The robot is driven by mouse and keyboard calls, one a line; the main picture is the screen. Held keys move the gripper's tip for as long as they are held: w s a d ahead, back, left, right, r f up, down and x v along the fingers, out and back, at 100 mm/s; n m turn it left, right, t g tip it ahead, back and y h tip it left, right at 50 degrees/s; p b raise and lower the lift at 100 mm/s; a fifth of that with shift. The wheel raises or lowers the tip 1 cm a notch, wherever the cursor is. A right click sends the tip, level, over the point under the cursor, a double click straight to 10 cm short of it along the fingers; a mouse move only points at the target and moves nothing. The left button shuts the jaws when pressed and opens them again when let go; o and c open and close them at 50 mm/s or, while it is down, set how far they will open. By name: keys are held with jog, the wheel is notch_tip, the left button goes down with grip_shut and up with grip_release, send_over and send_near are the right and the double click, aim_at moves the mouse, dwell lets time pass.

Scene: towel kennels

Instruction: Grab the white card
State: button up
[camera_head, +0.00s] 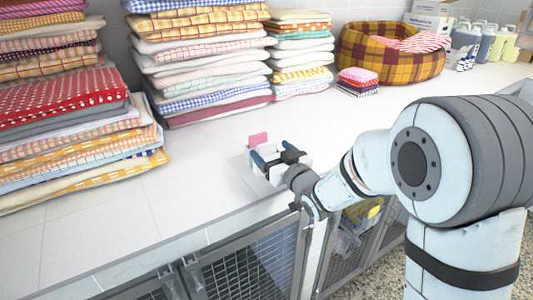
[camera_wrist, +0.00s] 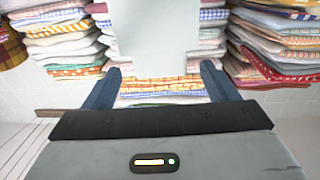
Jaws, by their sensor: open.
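A plain white card (camera_wrist: 157,28) stands upright at the top middle of the wrist view, in line with the gap between my fingers. My gripper (camera_wrist: 158,70) is open, with one dark blue finger on each side below the card; no finger visibly presses on it. In the head view, my gripper (camera_head: 270,155) is low over the counter near its front edge. White surfaces show around the fingers there, but I cannot tell which is the card. A pink card (camera_head: 258,139) stands just behind the fingers.
The tiled counter (camera_head: 205,170) is clear left of my gripper. Folded towel stacks (camera_head: 205,70) line the back and left. A plaid basket (camera_head: 385,62), small folded cloths (camera_head: 358,80) and bottles (camera_head: 485,45) are further right. Wire kennel doors (camera_head: 250,265) are below the front edge.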

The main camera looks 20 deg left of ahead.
aim_at(268, 147)
jog(key=x, duration=0.3)
jog(key=shift+w+a+p, duration=0.2)
jog(key=shift+p, duration=0.15)
jog(key=c, duration=1.1)
